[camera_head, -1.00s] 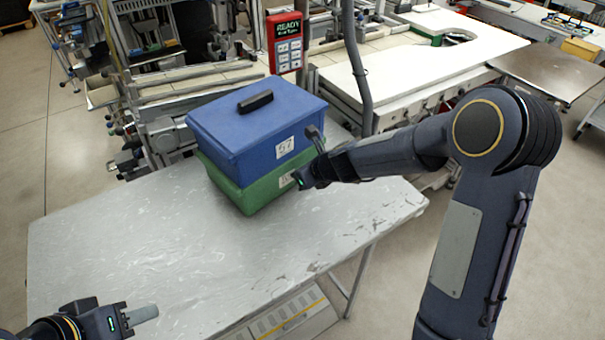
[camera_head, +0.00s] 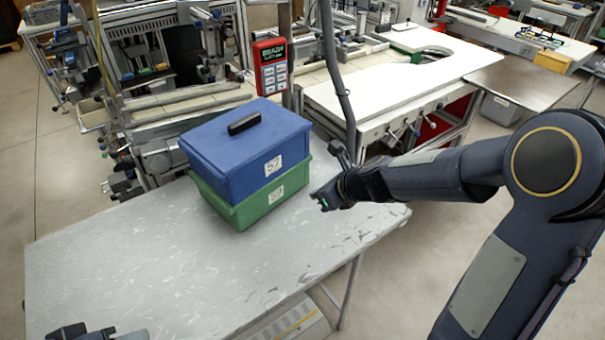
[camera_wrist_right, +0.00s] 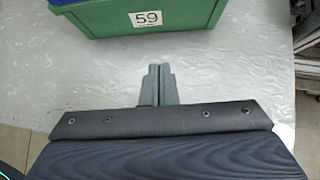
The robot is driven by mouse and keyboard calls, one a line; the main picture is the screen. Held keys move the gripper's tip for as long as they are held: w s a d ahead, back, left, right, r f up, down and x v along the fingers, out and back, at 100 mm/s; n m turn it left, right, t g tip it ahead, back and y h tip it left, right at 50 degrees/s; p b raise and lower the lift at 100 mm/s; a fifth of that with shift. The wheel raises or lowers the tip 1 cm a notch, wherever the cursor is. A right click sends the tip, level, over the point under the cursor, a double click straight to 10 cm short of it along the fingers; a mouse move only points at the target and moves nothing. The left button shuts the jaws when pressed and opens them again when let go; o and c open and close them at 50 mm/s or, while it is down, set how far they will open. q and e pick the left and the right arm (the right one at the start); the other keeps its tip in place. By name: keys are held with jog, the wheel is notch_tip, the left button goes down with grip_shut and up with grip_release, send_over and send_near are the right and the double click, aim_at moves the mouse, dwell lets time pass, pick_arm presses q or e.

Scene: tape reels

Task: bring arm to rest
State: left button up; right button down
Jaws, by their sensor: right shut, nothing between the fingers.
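My right arm reaches in from the right in the head view. Its gripper (camera_head: 328,196) is just right of the green box (camera_head: 262,207), apart from it and above the table. In the right wrist view the two grey fingers of this gripper (camera_wrist_right: 160,85) are together with nothing between them. They point toward the green box labelled 59 (camera_wrist_right: 190,20), with bare tabletop between. My left gripper (camera_head: 100,334) shows only partly at the bottom left edge, and its jaws cannot be made out.
A blue lidded box (camera_head: 225,150) labelled 57 sits on the green box. Both stand on the worn grey table (camera_head: 130,255), whose left and front parts are clear. A red panel (camera_head: 271,66) and a grey post (camera_head: 336,80) rise behind. White workbenches (camera_head: 385,75) stand beyond.

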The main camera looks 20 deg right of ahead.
jog(key=shift+s+r, duration=0.1)
jog(key=shift+s, duration=0.05)
jog(key=s+r+n+y, duration=0.1)
jog(key=s+r+n, duration=0.3)
jog(key=s+n, duration=0.35)
jog(key=s+r+n+y, duration=0.1)
jog(key=s+r+n, duration=0.4)
jog(key=s+n, duration=0.25)
jog(key=s+d+f+n+g+h, duration=0.1)
jog(key=s+f+n+g+h, duration=0.1)
jog(key=s+n, duration=1)
jog(key=shift+d+f+n+h, duration=0.4)
jog(key=shift+n, duration=0.1)
